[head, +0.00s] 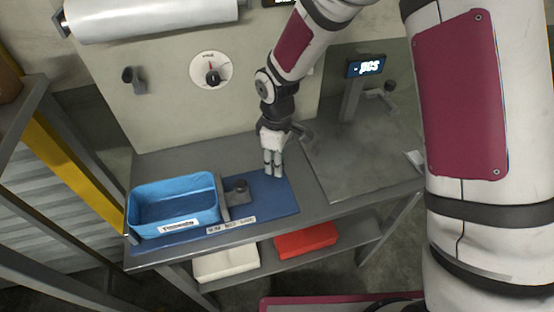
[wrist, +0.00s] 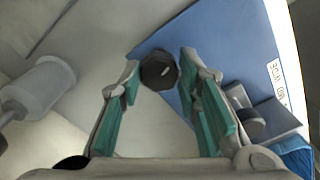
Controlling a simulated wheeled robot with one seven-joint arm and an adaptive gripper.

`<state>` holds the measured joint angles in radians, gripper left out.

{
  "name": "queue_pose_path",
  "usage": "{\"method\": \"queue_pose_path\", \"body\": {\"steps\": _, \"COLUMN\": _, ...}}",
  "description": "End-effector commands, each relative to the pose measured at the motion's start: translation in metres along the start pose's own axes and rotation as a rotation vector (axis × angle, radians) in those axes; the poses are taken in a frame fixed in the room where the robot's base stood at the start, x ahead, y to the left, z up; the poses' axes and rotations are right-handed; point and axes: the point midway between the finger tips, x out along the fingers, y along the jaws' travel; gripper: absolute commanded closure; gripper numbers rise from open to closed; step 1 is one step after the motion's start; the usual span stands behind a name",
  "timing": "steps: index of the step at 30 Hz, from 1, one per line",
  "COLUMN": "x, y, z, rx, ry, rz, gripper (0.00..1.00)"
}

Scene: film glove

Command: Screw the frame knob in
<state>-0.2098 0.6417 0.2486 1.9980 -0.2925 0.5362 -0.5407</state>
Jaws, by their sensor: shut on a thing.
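My gripper (head: 273,166) points down over the right part of the blue mat (head: 283,197) on the grey bench. In the wrist view its two green-padded fingers (wrist: 158,72) are closed on a dark, many-sided knob (wrist: 158,70) with a small white mark on its face. The knob sits between the fingertips. In the head view the gripper hides this knob. I cannot tell whether its stem touches anything. A grey block with a dark round knob on top (head: 241,186) stands on the mat left of my gripper; it also shows at the right in the wrist view (wrist: 250,122).
A blue bin (head: 172,180) with a label stands at the left of the bench. A scale with a lit display (head: 366,67) and flat plate (head: 372,160) is at the right. A dial (head: 211,72) and roll (head: 150,18) are on the back panel. A grey fixture (head: 302,131) is beside my gripper.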

Motion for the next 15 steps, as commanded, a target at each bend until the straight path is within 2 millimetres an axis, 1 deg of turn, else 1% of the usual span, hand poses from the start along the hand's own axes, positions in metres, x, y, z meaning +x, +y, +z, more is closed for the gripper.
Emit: {"method": "queue_pose_path", "body": {"steps": 15, "x": -0.0014, "y": 0.0002, "z": -0.0012, "rx": 0.490, "ry": 0.003, "rz": 0.002, "gripper": 0.97}}
